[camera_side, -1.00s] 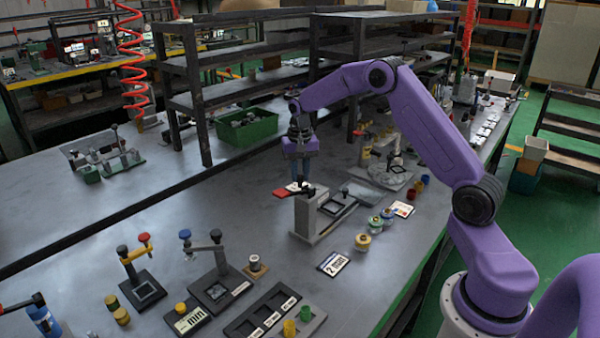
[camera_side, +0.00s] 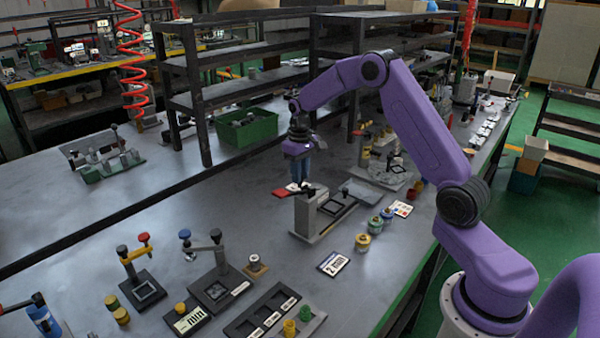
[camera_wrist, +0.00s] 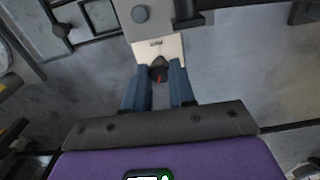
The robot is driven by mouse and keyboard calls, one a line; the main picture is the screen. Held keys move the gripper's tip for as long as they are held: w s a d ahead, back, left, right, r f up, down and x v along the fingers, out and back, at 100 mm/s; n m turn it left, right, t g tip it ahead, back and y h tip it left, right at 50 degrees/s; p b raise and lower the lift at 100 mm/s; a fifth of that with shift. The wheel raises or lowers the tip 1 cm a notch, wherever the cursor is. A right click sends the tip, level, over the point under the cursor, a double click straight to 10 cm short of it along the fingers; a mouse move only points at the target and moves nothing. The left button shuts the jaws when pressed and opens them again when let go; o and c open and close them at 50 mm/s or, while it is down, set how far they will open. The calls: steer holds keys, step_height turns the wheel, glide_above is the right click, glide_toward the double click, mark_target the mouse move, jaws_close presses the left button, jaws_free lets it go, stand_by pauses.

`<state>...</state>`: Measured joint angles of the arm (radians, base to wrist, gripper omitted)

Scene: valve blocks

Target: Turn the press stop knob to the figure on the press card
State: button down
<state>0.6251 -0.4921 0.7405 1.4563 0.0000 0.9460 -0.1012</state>
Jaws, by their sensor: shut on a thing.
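My gripper (camera_side: 300,182) points straight down over the end of a grey press block (camera_side: 306,213) in the side view. The knob stands in front of a pale plate (camera_wrist: 157,48) with small markings, too small to read. A red handle (camera_side: 284,192) shows beside the press top.
Round jars (camera_side: 363,242) stand in a row right of the press. Two small lever stands (camera_side: 140,270) (camera_side: 213,268) and a black tray (camera_side: 262,311) lie nearer the camera. A green bin (camera_side: 248,129) and dark shelves are behind. The bench left of the press is clear.

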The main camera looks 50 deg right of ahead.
steer(key=shift+n, duration=2.3)
steer(key=shift+w+r, duration=0.1)
steer(key=c, duration=0.9)
jaws_free()
steer(key=shift+c, duration=0.2)
step_height(320, 180, up, 17)
steer(key=shift+r, duration=0.15)
